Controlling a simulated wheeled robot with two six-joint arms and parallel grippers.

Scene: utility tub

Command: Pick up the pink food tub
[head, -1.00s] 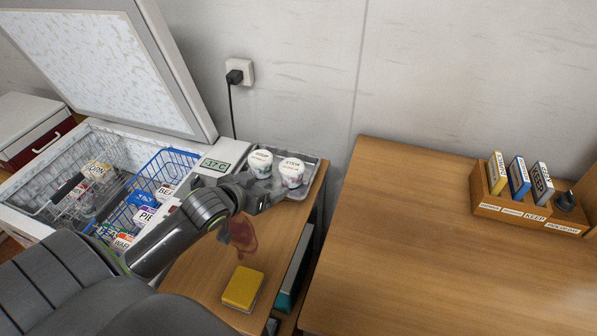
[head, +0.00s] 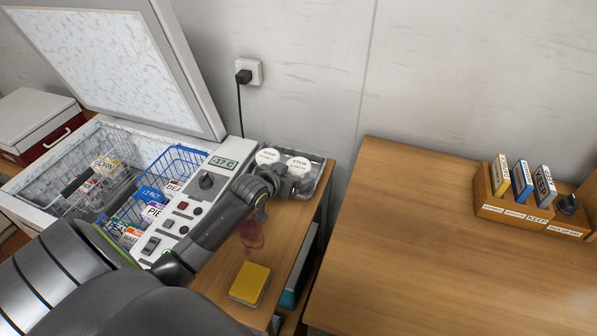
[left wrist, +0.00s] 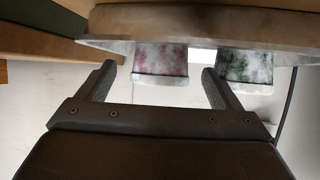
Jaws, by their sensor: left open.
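The pink food tub (head: 299,164) is the right one of two white-lidded tubs on a metal tray (head: 321,180); its lid reads STEW. My left gripper (head: 288,183) is in front of it and hides its lower side in the head view. In the left wrist view, upside down, the frosted pink tub (left wrist: 160,60) shows between the open fingers (left wrist: 158,72). The fingers are not closed on it, and I cannot tell how far they reach around it. The green-marked tub (left wrist: 245,66) is outside the right finger; its lid (head: 267,156) shows left of the pink tub's. My right gripper is not in view.
An open freezer (head: 215,190) with wire baskets of food packs is at left. A yellow sponge-like block (head: 250,283) and a reddish stain (head: 250,233) are on the small table.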

